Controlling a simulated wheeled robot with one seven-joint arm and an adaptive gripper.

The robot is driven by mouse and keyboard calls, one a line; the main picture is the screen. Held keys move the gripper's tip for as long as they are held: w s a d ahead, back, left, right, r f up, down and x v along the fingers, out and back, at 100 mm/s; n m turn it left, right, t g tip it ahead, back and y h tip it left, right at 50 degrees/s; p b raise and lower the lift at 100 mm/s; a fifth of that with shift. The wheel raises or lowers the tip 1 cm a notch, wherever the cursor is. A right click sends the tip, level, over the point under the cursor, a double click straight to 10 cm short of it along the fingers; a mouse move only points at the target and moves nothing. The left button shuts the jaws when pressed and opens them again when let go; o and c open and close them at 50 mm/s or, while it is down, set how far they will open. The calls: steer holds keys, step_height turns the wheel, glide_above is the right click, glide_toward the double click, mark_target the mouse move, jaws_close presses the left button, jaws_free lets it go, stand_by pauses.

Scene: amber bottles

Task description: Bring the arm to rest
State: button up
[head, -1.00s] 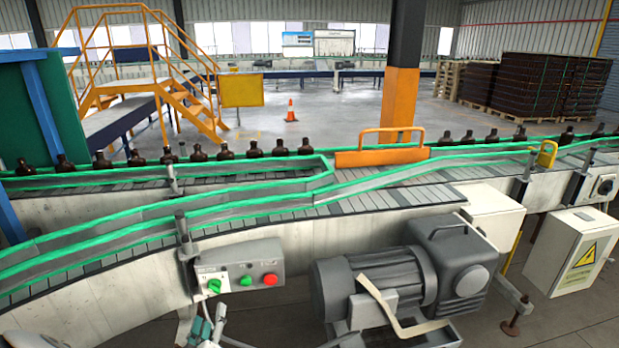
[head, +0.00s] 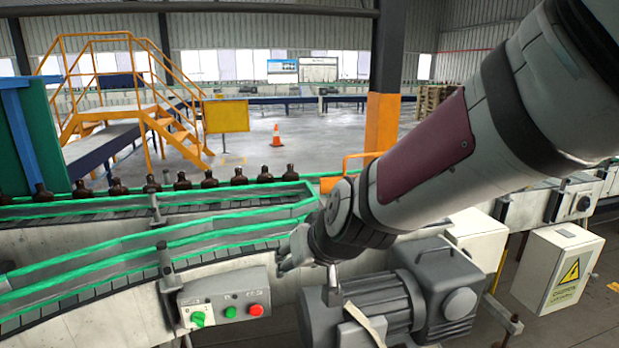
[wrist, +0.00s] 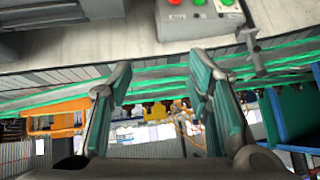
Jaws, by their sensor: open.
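My arm crosses the right half of the head view, reaching from the upper right down to the middle. My gripper (head: 290,252) is at its lower left end, small and partly hidden, in front of the conveyor (head: 235,262) and above the motor. In the wrist view my gripper (wrist: 160,85) shows two teal-padded fingers spread apart with nothing between them. The wrist view is upside down, with the conveyor's green rails across it beyond the fingers.
A control box (head: 225,298) with green and red buttons hangs on the conveyor's near side. A grey motor (head: 400,300) sits below my gripper. A white electrical box (head: 557,268) stands to the right. Amber bottles (head: 180,181) line the far conveyor. Yellow stairs (head: 130,90) stand behind.

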steer(key=s+d+r+m+g+h, duration=0.1)
steer(key=s+d+r+h, duration=0.1)
steer(key=s+d, duration=0.8)
steer(key=s+d+r+m+g+h, duration=0.1)
steer(key=s+d+r+m+h, duration=0.1)
steer(key=s+d, duration=0.9)
steer(key=shift+s+r+g, duration=0.3)
steer(key=shift+s+r, duration=0.3)
steer(key=shift+s, duration=0.3)
steer(key=shift+a, duration=0.1)
